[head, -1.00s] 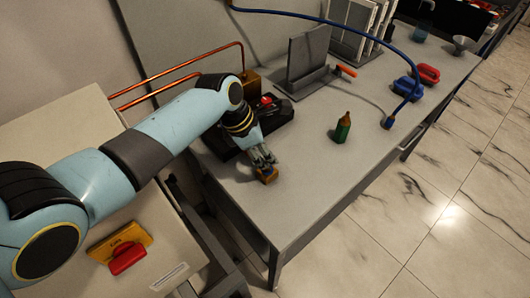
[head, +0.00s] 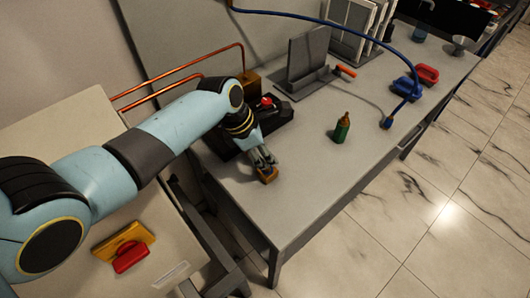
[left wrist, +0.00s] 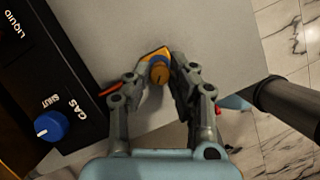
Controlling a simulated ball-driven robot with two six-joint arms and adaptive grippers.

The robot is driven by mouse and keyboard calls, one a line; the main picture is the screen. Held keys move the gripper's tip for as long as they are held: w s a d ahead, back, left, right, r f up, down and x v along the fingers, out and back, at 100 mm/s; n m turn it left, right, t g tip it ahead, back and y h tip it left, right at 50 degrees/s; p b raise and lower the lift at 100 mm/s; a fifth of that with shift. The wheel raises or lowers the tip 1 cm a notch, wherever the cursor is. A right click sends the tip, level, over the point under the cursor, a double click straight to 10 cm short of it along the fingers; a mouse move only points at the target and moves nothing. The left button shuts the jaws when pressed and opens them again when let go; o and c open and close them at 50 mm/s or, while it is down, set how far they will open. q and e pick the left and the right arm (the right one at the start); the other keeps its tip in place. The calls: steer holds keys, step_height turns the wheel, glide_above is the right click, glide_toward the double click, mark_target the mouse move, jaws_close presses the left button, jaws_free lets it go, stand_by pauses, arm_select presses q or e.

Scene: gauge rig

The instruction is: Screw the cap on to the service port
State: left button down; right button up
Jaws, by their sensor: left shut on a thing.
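My left gripper (head: 266,164) points down near the front left of the bench, with its fingers around a small brass-brown round piece, which looks like the cap (left wrist: 159,74). Its fingertips are on either side of this piece in the left wrist view (left wrist: 160,76). I cannot tell whether the cap and block touch. My right gripper is not in view.
A black gauge unit (head: 225,143) with a red knob stands left of the gripper; its blue knob (left wrist: 50,126) shows in the wrist view. A blue hose (head: 385,40) ends on the bench. The bench front is clear.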

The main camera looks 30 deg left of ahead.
arm_select(q)
steer(key=shift+f, duration=0.2)
stand_by(0.5)
steer(key=shift+f+b, duration=0.5)
steer(key=shift+f, duration=0.5)
steer(key=shift+f, duration=0.1)
stand_by(0.9)
steer(key=c, duration=1.1)
jaws_free()
steer(key=v, duration=1.2)
steer(key=shift+w, duration=0.1)
